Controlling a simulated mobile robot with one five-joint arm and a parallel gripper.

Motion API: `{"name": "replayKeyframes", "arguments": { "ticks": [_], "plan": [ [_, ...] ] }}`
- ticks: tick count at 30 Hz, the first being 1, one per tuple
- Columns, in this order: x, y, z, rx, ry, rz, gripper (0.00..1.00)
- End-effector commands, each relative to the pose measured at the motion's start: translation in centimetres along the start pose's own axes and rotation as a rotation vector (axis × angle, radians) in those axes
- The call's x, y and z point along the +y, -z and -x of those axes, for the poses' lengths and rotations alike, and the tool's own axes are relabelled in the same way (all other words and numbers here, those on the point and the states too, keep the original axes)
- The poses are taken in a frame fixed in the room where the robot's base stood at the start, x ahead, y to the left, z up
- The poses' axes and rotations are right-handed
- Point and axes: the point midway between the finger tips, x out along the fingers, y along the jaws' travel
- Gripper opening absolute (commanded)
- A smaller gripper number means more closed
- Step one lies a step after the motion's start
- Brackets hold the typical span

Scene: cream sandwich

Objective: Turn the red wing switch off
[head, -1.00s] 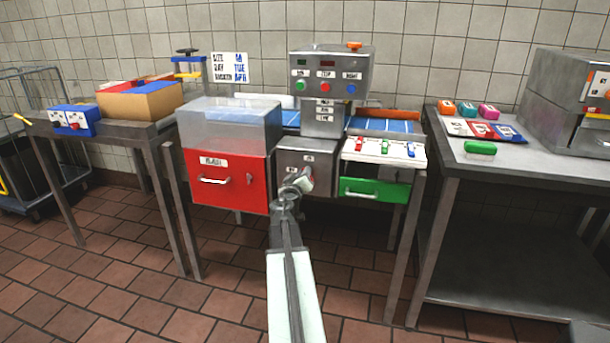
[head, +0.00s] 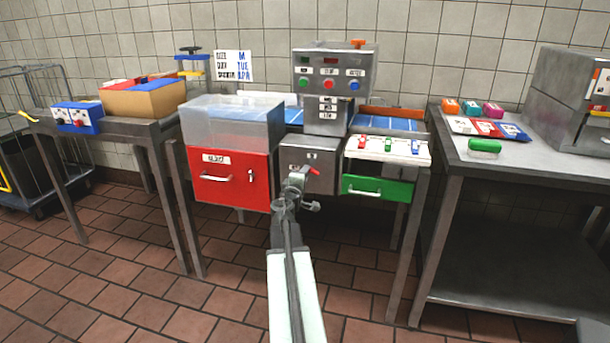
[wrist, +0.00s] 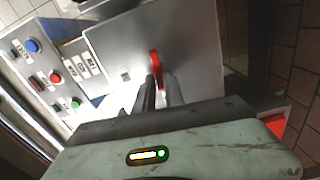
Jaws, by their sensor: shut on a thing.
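The red wing switch (head: 313,171) sits on the front of the grey metal box (head: 322,157) below the control panel. In the head view its handle looks slanted, with part hidden behind my gripper (head: 303,180). In the wrist view the red handle (wrist: 155,62) stands out from the grey face (wrist: 190,45), and its lower end lies between the fingers of my gripper (wrist: 160,85). My gripper is shut on the switch handle. The labels near the switch are too small to read.
A red drawer (head: 228,178) stands close left of the switch, and a green drawer (head: 377,189) close right. Above is a control panel (head: 333,75) with green, red and blue buttons. A table (head: 540,165) stands at the right. The floor in front is clear.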

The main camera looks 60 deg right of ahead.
Motion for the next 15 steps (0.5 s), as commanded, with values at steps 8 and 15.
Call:
{"name": "replayKeyframes", "arguments": {
  "ticks": [8,15],
  "plan": [
    [-0.22,-0.01,0.08,0.000,0.001,0.083,0.00],
    [-0.22,0.00,0.07,0.000,0.001,0.103,0.00]
  ]
}}
